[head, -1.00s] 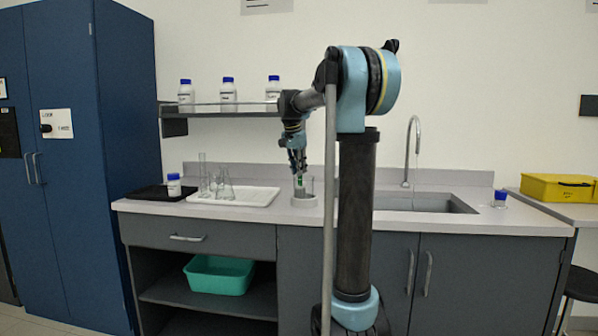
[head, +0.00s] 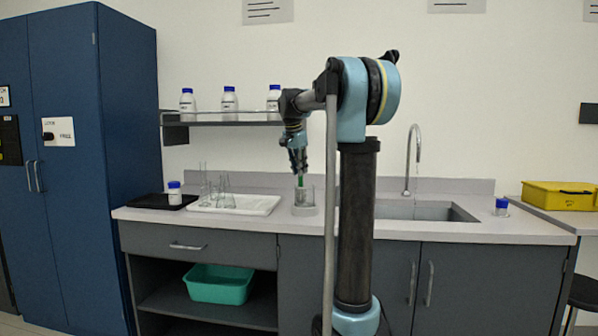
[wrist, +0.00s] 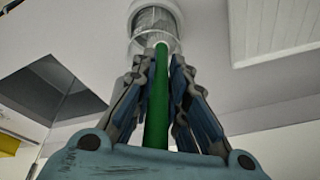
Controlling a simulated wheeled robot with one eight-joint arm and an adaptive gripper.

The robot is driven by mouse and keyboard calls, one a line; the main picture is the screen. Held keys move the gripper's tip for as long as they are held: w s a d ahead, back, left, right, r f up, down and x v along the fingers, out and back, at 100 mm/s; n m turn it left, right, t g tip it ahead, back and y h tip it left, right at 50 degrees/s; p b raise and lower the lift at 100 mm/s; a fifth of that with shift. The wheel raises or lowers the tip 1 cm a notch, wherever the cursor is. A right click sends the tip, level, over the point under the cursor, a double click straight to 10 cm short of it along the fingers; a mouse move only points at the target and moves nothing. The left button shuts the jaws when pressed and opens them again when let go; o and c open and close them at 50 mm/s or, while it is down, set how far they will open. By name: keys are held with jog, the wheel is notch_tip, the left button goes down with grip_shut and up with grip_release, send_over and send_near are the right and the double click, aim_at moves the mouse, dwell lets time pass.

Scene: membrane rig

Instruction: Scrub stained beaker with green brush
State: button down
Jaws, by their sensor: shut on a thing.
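The stained beaker (head: 304,197) is a glass vessel standing upright on a pale round base (head: 304,210) on the counter, left of the sink. In the wrist view the beaker (wrist: 154,20) is beyond my fingertips. My gripper (head: 299,168) is above the beaker, shut on the brush; in the wrist view my gripper (wrist: 160,75) has a finger on each side of the handle. The brush's far end is toward or in the beaker; its bristles cannot be made out.
A white tray (head: 262,205) with glassware lies to the left, beside a black mat (head: 150,201) with a blue-capped bottle (head: 174,192). A shelf (head: 225,123) with several bottles hangs behind. The sink (head: 425,211) and tap (head: 412,160) are at right, with a small blue-capped jar (head: 501,206).

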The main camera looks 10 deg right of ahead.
aim_at(300, 181)
jog(key=shift+f, duration=1.75)
jog(key=shift+d, duration=0.15)
jog(key=shift+d, duration=0.65)
jog(key=shift+s+d, duration=0.1)
jog(key=shift+s, duration=0.9)
jog(key=shift+r, duration=2)
jog(key=shift+f, duration=2)
jog(key=shift+w, duration=0.1)
